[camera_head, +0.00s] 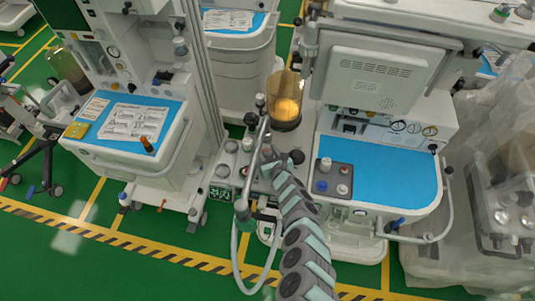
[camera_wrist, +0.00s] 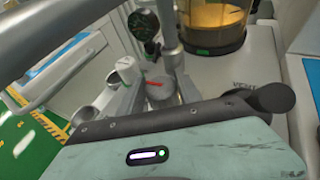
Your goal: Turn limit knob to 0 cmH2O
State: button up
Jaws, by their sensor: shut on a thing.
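The limit knob (camera_wrist: 159,92) is a grey cylinder with a red mark on its top face, near the middle of the wrist view. My gripper (camera_wrist: 158,85) is shut on it, with one finger on each side. The dial scale around the knob cannot be read, so its setting cannot be told. In the head view my arm reaches up to the small knob block between the two carts. There the fingers and the held knob are largely hidden behind a metal tube and my wrist.
A pale knob (camera_wrist: 127,68) stands just left of the held knob, with a black round gauge (camera_wrist: 144,24) behind. A metal tube (camera_wrist: 170,28) rises close by. An amber canister (camera_head: 285,103) stands behind. The right cart's blue worktop (camera_head: 385,175) carries a grey knobbed box (camera_head: 334,181).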

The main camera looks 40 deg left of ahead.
jog(key=shift+d+f+n+g+y+b, duration=0.1)
jog(key=shift+f+n+g+y+b, duration=0.3)
jog(key=shift+n+g+b, duration=0.4)
grip_shut()
grip_release()
jog(key=shift+r+g+b, duration=0.2)
jog(key=shift+g+b, duration=0.15)
jog(key=shift+g, duration=0.05)
jog(key=o, duration=1.4)
jog(key=shift+r, duration=0.1)
jog(key=shift+c, duration=0.2)
jog(key=shift+s+d+r+p, duration=0.1)
jog(key=shift+d+r+p, duration=0.25)
jog(key=shift+d, duration=0.1)
jog(key=p+v, duration=0.2)
jog(key=v, duration=0.7)
jog(key=shift+s+d+p, duration=0.15)
jog(key=shift+d+p, duration=0.2)
jog(key=shift+p, duration=0.05)
